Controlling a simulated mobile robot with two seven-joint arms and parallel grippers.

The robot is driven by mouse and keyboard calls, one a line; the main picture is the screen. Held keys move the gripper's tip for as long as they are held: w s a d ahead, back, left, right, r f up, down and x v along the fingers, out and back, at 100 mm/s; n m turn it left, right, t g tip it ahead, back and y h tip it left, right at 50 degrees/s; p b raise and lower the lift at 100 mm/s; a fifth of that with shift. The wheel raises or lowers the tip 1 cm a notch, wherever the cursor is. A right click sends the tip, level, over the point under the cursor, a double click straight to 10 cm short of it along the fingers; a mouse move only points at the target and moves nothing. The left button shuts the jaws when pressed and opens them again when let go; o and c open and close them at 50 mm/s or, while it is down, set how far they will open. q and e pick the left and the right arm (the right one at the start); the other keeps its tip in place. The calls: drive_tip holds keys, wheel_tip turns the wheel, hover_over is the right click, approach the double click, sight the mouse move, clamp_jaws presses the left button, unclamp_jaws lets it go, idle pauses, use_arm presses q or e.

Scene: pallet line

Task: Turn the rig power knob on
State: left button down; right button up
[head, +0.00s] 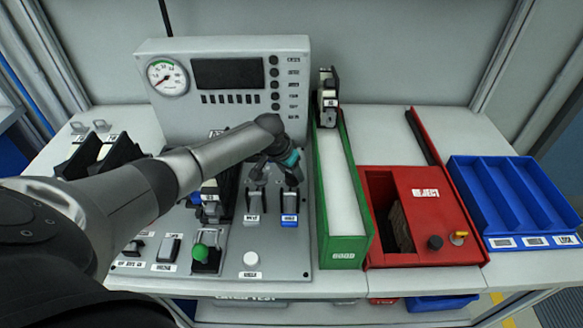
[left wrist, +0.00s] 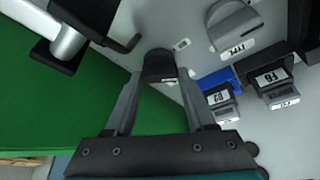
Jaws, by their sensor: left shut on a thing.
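My left gripper (head: 270,168) reaches across the grey rig panel (head: 228,265), near its right edge, beside the green chute. In the left wrist view its two fingers (left wrist: 160,80) are shut on a dark round knob (left wrist: 158,63), one finger on each side. A small pale label sits at the knob, too small to read. In the head view my arm and gripper hide the knob. The upright rig console (head: 225,110) stands behind, with a dark screen (head: 228,73) and a round gauge (head: 167,77). My right gripper is not in view.
The green chute (head: 344,247) stands close on the right, with a black device (head: 328,97) at its far end. Further right are a red reject box (head: 428,205) and a blue divided tray (head: 510,200).

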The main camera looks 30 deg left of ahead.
use_arm(q)
drive_tip(key=shift+f+m+h+b, duration=0.1)
drive_tip(key=shift+m+h+b, duration=0.25)
drive_tip(key=shift+m, duration=0.65)
drive_tip(key=m+h+b, duration=0.1)
drive_tip(key=m, duration=0.1)
drive_tip(key=shift+a+f+m+g+b, duration=0.1)
drive_tip(key=shift+m+g+b, duration=0.2)
drive_tip(key=shift+b, duration=0.1)
drive_tip(key=m+b, duration=0.2)
drive_tip(key=m+g+h+b, duration=0.1)
drive_tip(key=m+b, duration=0.1)
drive_tip(key=shift+w+a+h, duration=0.1)
drive_tip(key=shift+w+h, duration=0.05)
drive_tip(key=shift+h, duration=0.1)
drive_tip(key=shift+m+g+b, duration=0.4)
drive_tip(key=shift+m+b, duration=0.75)
drive_tip(key=shift+m, duration=0.15)
drive_tip(key=shift+c, duration=1.2)
unclamp_jaws()
drive_tip(key=shift+r, duration=0.2)
